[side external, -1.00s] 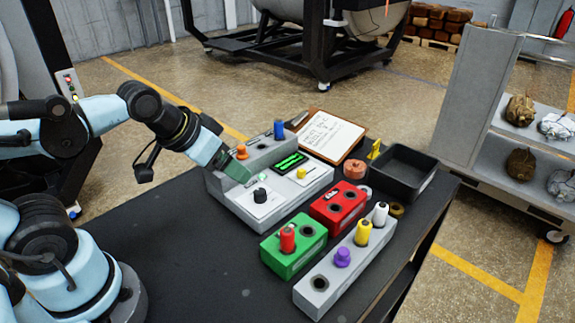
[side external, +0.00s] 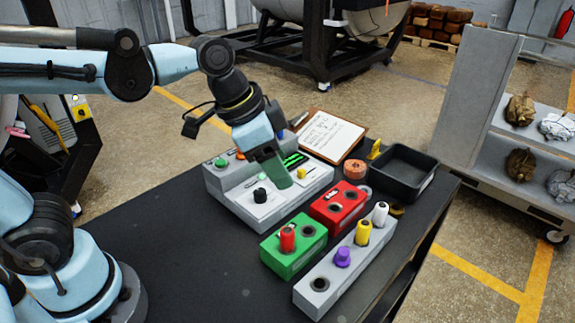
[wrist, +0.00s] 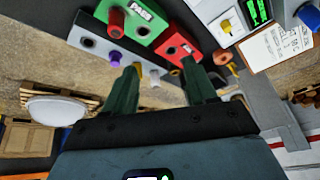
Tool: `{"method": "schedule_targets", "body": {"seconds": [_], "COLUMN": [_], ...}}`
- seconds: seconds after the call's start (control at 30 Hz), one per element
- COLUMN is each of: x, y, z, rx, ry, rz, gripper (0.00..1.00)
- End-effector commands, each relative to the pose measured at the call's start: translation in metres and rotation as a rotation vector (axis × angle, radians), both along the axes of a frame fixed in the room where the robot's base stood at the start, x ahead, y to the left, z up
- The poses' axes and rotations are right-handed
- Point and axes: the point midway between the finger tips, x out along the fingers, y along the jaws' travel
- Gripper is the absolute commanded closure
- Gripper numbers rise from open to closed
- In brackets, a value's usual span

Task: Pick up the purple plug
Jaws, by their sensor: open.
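The purple plug (side external: 342,257) stands upright in the long grey block (side external: 316,296) near the front right of the table. It also shows in the wrist view (wrist: 116,57), left of my fingers. My gripper (side external: 284,183) is open and empty, above the front of the grey control box, up and left of the purple plug. In the wrist view its two green fingers (wrist: 165,82) are spread apart. A yellow plug (side external: 363,232) and a white plug (side external: 380,213) stand behind the purple one in the same block.
A green block (side external: 290,262) with a red plug (side external: 288,238) and a red block (side external: 338,207) stand beside the grey block. The control box (side external: 225,195), a clipboard (side external: 333,135) and a black tray (side external: 405,172) lie behind. The table's left front is clear.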

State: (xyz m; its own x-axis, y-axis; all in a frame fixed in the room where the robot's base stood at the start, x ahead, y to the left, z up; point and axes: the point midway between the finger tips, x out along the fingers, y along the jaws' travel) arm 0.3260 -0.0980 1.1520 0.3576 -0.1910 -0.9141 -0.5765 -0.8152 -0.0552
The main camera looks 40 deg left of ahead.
Motion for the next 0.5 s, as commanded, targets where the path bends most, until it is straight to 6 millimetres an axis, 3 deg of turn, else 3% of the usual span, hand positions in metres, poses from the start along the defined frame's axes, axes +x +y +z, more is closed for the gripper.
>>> {"method": "schedule_targets", "body": {"seconds": [0.03, 0.2, 0.33, 0.5], "x": [0.005, 0.011, 0.011, 0.012], "y": [-0.02, -0.069, -0.092, -0.102], "z": [0.003, 0.007, 0.007, 0.001], "rx": [0.011, 0.042, 0.053, 0.056], "ry": [0.022, 0.083, 0.108, 0.117], "rz": [-0.099, -0.38, -0.51, -0.564], "gripper": [0.44, 0.44, 0.44, 0.44]}}
